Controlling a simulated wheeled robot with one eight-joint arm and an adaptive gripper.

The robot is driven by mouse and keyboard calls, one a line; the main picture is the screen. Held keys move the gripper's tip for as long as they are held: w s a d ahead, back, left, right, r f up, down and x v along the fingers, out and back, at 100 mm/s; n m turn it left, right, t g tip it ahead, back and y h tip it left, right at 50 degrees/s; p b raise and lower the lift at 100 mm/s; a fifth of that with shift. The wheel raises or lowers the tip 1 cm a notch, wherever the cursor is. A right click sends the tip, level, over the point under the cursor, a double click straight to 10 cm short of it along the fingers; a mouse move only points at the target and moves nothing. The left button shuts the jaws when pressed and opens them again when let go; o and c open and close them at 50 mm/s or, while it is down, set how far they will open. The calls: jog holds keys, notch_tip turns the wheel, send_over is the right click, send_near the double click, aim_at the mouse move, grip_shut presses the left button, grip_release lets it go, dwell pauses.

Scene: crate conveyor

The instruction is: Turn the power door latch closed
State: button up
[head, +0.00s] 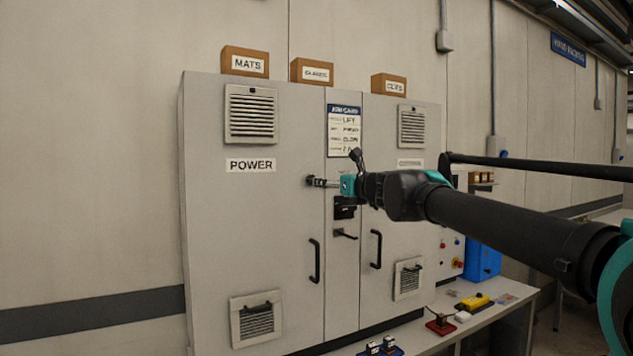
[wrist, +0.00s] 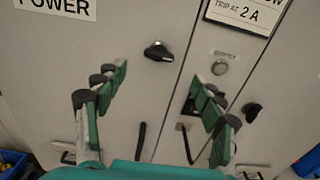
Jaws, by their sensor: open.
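The power door (head: 285,200) is the left door of a grey cabinet and sits flush in its frame. Its latch (wrist: 158,51) is a small black knob near the door's right edge in the wrist view, with its wing lying roughly sideways. In the head view I cannot tell the latch apart from the fingertips. My gripper (head: 320,182) is in front of the door's upper right edge. In the wrist view my gripper (wrist: 158,80) is open and empty; the latch shows beyond and between its fingers, apparently untouched.
A black door handle (head: 315,260) hangs below, and a lever (head: 345,234) juts from the middle panel. A second black knob (wrist: 252,111) is on the right door. Boxes (head: 245,62) stand on the cabinet top. A bench (head: 425,338) with small items runs along the front.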

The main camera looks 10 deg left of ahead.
aim_at(310, 180)
jog(key=x, duration=0.9)
jog(key=shift+w+a, duration=0.15)
jog(key=shift+a, duration=0.05)
jog(key=c, duration=1.2)
jog(key=shift+o, duration=0.2)
jog(key=shift+n, duration=0.3)
jog(key=shift+a+f+n, duration=0.1)
jog(key=shift+n, duration=4.2)
jog(key=shift+f+n, duration=0.1)
jog(key=shift+n, duration=4.2)
